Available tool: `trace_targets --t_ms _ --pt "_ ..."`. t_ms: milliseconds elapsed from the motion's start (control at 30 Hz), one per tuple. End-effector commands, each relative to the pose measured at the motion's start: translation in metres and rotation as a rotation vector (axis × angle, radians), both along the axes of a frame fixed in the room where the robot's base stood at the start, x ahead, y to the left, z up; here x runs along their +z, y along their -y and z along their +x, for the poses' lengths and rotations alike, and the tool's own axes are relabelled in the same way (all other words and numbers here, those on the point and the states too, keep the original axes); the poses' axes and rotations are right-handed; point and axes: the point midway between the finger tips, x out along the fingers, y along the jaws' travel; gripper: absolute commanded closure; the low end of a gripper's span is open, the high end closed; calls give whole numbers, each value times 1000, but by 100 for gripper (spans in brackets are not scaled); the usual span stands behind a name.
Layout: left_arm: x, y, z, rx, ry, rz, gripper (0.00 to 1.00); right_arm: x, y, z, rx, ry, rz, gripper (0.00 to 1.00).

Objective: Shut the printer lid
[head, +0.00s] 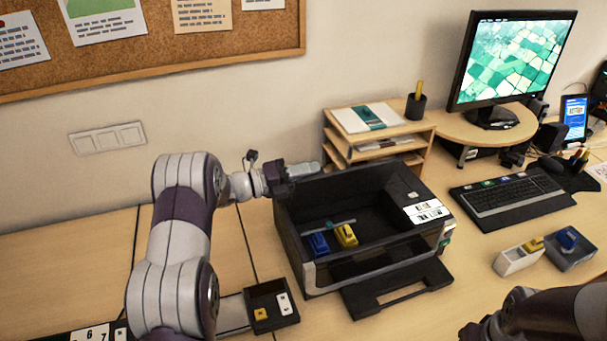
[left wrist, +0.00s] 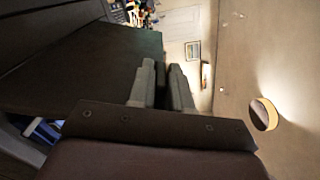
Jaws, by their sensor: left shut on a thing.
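The black printer (head: 308,272) stands on the desk with its inside open from above. A blue cartridge (head: 318,243) and a yellow cartridge (head: 346,235) show inside. The dark lid panel (head: 340,185) appears raised at the printer's back; its exact angle is hard to tell. My left gripper (head: 304,169) is at the panel's upper left edge. In the left wrist view its two grey fingers (left wrist: 164,85) are close together on a dark edge, beside a broad dark panel (left wrist: 80,65). My right gripper (head: 475,330) is partly in view at the bottom right, its jaws unclear.
The output tray (head: 395,292) sticks out in front of the printer. A wooden shelf (head: 432,140) stands close behind. A small black tray (head: 285,323) with parts lies front left. The keyboard (head: 513,193) and small boxes (head: 515,262) are to the right.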

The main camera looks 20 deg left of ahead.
Motion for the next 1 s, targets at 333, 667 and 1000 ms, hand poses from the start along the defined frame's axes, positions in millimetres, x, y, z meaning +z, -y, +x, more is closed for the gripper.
trace_targets --t_ms 333,667,1000 --pt "-3 6 -8 -1 50 39 100 -16 0 0 0 0 0 44" --pt "-3 6 -8 -1 50 40 100 -15 0 0 0 0 0 44" --pt "-3 6 -8 0 50 40 61 -16 0 0 0 0 0 44"
